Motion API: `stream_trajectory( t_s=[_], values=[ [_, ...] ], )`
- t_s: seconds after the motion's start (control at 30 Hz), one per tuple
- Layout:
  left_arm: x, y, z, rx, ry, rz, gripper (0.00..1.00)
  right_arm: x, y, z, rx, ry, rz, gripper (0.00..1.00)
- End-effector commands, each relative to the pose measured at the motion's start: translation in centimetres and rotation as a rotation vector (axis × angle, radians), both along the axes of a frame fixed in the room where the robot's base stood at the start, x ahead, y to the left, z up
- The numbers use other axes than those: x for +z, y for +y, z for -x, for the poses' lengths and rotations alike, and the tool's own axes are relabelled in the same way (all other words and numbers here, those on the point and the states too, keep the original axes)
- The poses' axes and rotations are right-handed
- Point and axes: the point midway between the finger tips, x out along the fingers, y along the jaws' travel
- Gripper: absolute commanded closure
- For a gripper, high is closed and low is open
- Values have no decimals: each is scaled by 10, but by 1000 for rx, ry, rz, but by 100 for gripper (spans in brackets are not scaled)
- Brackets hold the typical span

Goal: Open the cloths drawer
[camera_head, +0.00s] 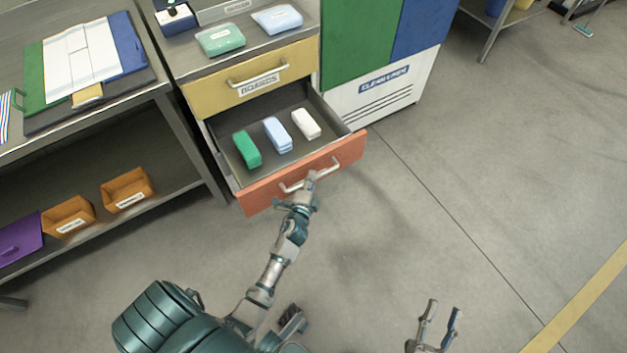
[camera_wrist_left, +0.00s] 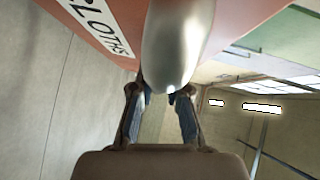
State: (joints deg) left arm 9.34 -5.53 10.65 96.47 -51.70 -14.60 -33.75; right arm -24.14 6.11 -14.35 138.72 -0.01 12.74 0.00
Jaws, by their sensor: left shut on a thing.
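The cloths drawer (camera_head: 345,156) has an orange-red front and stands pulled out below the closed yellow drawer (camera_head: 205,93). Inside it lie a green cloth (camera_head: 246,149), a blue cloth (camera_head: 277,135) and a white cloth (camera_head: 306,123). My left gripper (camera_head: 308,182) is shut on the drawer's handle (camera_head: 290,188). In the left wrist view the metal handle (camera_wrist_left: 178,45) runs between the fingers (camera_wrist_left: 160,105), beside a label (camera_wrist_left: 95,25) reading "CLOTHS". My right gripper (camera_head: 440,318) is open and empty over the floor at the bottom right.
A workbench (camera_head: 178,110) with folded boards on top and two orange bins (camera_head: 128,188) on its lower shelf stands left. A green and blue cabinet (camera_head: 370,45) stands right of the drawers. The floor (camera_head: 480,180) to the right is clear.

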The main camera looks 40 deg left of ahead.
Motion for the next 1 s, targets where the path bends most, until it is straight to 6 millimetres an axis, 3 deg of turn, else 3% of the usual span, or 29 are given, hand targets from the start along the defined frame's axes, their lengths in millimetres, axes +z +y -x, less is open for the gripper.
stream_trajectory(
  t_s=[0.43, 0.47, 0.57, 0.87, 1.0],
  values=[
    [-3, -4, 3, 2, 12, -6, 100, 4, 0, -3, 0, -12, -2, 60],
    [-3, -5, 3, 2, 12, -6, 82, 5, 0, -3, -1, -14, -1, 60],
    [-3, -4, 3, 2, 10, -6, 59, 5, 0, -3, -1, -16, -2, 60],
    [1, -5, 2, 0, 4, -6, 59, 3, 0, 0, 0, -7, -1, 60],
    [2, -10, 14, -1, 4, -7, 59, 4, 0, 1, 0, -9, -1, 60]
  ],
)
